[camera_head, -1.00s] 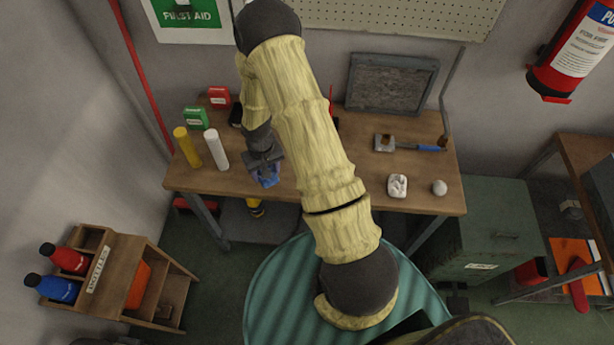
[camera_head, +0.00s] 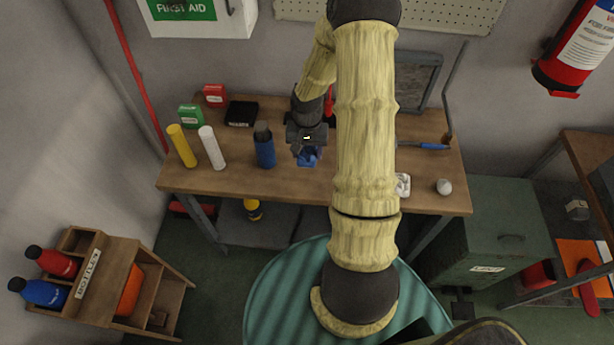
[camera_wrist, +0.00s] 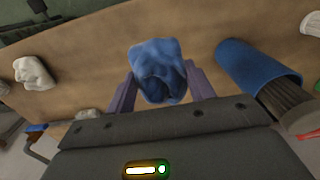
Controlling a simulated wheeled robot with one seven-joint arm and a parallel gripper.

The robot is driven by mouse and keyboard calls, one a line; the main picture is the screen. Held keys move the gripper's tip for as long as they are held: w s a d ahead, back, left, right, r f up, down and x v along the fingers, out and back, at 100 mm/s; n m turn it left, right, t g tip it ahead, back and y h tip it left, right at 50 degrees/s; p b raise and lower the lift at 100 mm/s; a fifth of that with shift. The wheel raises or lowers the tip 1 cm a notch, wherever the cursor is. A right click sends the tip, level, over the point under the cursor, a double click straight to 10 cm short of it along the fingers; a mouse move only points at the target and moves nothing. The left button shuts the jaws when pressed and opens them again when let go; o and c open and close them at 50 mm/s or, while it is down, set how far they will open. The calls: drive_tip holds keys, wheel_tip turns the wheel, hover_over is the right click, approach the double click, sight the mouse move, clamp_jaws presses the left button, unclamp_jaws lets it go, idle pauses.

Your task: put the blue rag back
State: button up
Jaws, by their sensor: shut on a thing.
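The blue rag (camera_head: 307,159) is a crumpled bundle held over the wooden workbench (camera_head: 345,190), right of a blue bottle. My gripper (camera_head: 307,152) is shut on it. In the wrist view the rag (camera_wrist: 157,65) sits between the two purple fingers of my gripper (camera_wrist: 160,88), with the bench top behind it. I cannot tell whether the rag touches the bench. My arm hides part of the bench right of the gripper.
The blue bottle (camera_head: 264,146) with a dark top stands close left of the gripper. White (camera_head: 211,148) and yellow (camera_head: 182,146) cylinders stand further left. A black box (camera_head: 242,113) lies behind. A crumpled white thing (camera_head: 403,185) and a pale ball (camera_head: 444,186) lie at right.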

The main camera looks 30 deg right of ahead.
hover_over(307, 177)
drive_tip(key=shift+f+p, duration=0.35)
drive_tip(key=shift+f, duration=2.6)
drive_tip(key=shift+f+p, duration=0.35)
drive_tip(key=shift+f, duration=1.7)
drive_tip(key=shift+f, duration=0.15)
drive_tip(key=o, duration=1)
